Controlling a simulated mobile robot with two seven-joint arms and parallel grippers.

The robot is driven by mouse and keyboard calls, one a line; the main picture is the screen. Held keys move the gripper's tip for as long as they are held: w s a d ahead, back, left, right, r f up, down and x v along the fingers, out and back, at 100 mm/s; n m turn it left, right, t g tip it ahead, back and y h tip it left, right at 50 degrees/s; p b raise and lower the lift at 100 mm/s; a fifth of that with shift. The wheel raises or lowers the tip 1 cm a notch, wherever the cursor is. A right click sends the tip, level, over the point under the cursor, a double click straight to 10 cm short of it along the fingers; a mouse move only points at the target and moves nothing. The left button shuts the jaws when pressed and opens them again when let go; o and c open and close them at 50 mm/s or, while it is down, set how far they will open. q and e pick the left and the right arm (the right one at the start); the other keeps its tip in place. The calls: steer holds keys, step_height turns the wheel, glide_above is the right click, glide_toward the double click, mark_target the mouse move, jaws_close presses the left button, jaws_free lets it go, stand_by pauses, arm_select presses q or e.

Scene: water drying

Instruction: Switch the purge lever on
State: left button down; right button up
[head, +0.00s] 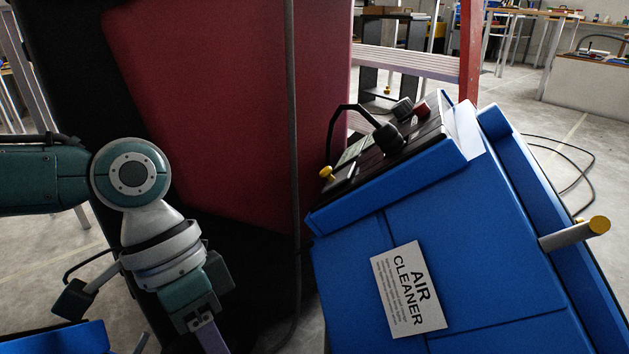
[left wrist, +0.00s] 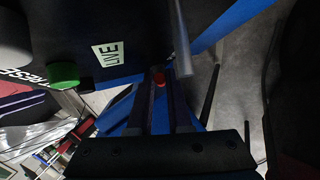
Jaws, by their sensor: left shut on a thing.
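My left gripper (head: 207,338) reaches down at the lower left of the head view, and its fingertips are cut off by the bottom edge. My right gripper is in neither view.
A green knob (left wrist: 63,75) and a grey metal bar (left wrist: 181,40) flank the fingers. A blue air cleaner cabinet (head: 470,270) with dark controls on top stands at right in the head view. A dark red panel (head: 220,110) rises behind my arm.

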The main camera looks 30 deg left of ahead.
arm_select(q)
steer(key=c, duration=0.8)
jaws_free()
steer(key=shift+c, duration=0.2)
steer(key=p+v, duration=0.5)
steer(key=v, duration=0.5)
steer(key=shift+p, duration=0.35)
